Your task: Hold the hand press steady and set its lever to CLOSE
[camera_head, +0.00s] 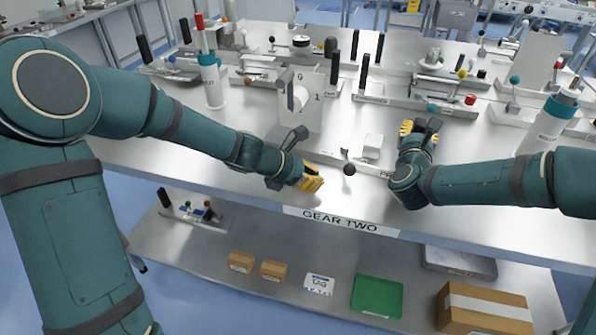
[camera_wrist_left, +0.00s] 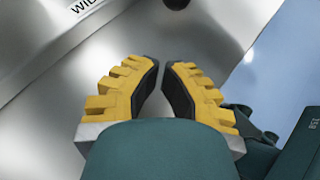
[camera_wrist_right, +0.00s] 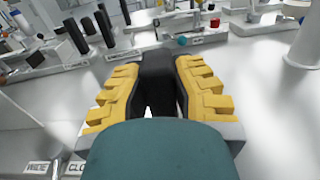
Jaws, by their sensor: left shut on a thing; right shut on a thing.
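The hand press is a low white base (camera_head: 360,163) at the front of the table with a lever ending in a black ball (camera_head: 349,169). The ball also shows at the top edge of the left wrist view (camera_wrist_left: 177,3). My left gripper (camera_head: 311,182) hovers at the table front, left of and apart from the ball. Its fingertips are close together, with nothing visible between them. My right gripper (camera_head: 421,126) is shut on a black grip (camera_wrist_right: 157,72). How the grip joins the press is hidden.
A white panel (camera_head: 313,100) marked 0 and 1 stands behind my left gripper. A teal-topped white bottle (camera_head: 211,80) stands at the left, another (camera_head: 548,125) at the right. Fixtures with black handles fill the back. A shelf below holds boxes and a green tray (camera_head: 377,296).

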